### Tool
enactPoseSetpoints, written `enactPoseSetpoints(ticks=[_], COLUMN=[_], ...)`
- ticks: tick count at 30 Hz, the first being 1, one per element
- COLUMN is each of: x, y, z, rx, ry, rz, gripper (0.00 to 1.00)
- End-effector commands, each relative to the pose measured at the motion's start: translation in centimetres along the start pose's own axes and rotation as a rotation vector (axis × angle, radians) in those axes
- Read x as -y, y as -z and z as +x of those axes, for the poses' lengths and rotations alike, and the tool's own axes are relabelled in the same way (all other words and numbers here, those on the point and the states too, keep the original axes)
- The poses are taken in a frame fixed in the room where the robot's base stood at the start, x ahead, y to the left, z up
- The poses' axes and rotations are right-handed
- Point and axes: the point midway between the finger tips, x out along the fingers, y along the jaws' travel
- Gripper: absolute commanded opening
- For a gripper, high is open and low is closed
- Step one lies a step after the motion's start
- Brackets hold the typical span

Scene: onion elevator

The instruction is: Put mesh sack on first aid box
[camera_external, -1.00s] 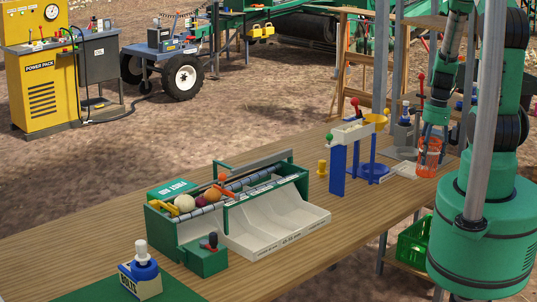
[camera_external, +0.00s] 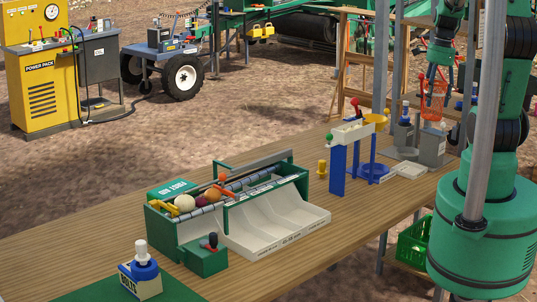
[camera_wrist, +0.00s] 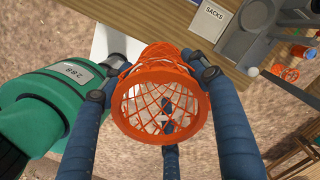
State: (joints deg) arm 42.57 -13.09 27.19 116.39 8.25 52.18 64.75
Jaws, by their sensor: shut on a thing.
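The mesh sack (camera_external: 433,99) is an orange net tube with a thick rim. My gripper (camera_external: 434,84) is shut on it and holds it in the air above the back right of the wooden table. In the wrist view the sack's round mouth (camera_wrist: 161,112) faces the camera, between the dark blue fingers of my gripper (camera_wrist: 160,70). I can see through the netting to the ground below.
A grey holder labelled SACKS (camera_wrist: 213,18) stands on the table (camera_external: 290,265), below the sack in the external view (camera_external: 429,150). A blue and white stand (camera_external: 352,135) is left of it. A green onion sorter (camera_external: 208,262) fills the middle. A green crate (camera_external: 412,242) sits lower right.

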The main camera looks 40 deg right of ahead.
Motion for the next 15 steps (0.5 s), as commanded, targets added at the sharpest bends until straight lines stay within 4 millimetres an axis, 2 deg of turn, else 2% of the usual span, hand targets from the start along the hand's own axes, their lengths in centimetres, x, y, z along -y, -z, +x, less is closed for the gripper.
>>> enactPoseSetpoints(ticks=[11, 15], x=[4.3, 6.6], y=[-2.3, -3.7], z=[-0.9, -1.4], rx=[-0.006, -0.01], ry=[-0.006, -0.009], rz=[-0.001, -0.002], gripper=[0.35, 0.35])
